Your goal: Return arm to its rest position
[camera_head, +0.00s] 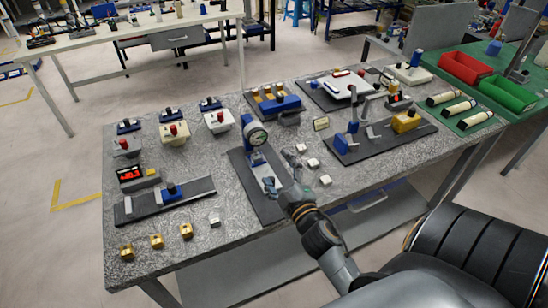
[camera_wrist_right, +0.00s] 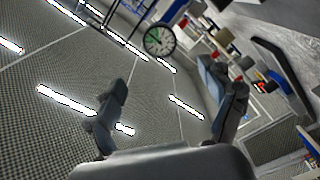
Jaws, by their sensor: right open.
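My right gripper (camera_head: 281,168) is over the front middle of the grey speckled table (camera_head: 230,258), just in front of the blue stand with a round dial gauge (camera_head: 257,136). Its arm comes in from the lower right. In the right wrist view the two fingers of the gripper (camera_wrist_right: 178,90) are spread apart with nothing between them. The dial gauge (camera_wrist_right: 160,40) shows beyond the fingers in that view. My left gripper is not in view.
Several small white blocks (camera_head: 313,162) lie close to the right of my gripper. A dark mat with a blue clamp (camera_head: 350,142) lies further right. A digital readout (camera_head: 129,174) and brass blocks (camera_head: 157,241) are at left. Red and green bins (camera_head: 465,68) stand at far right.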

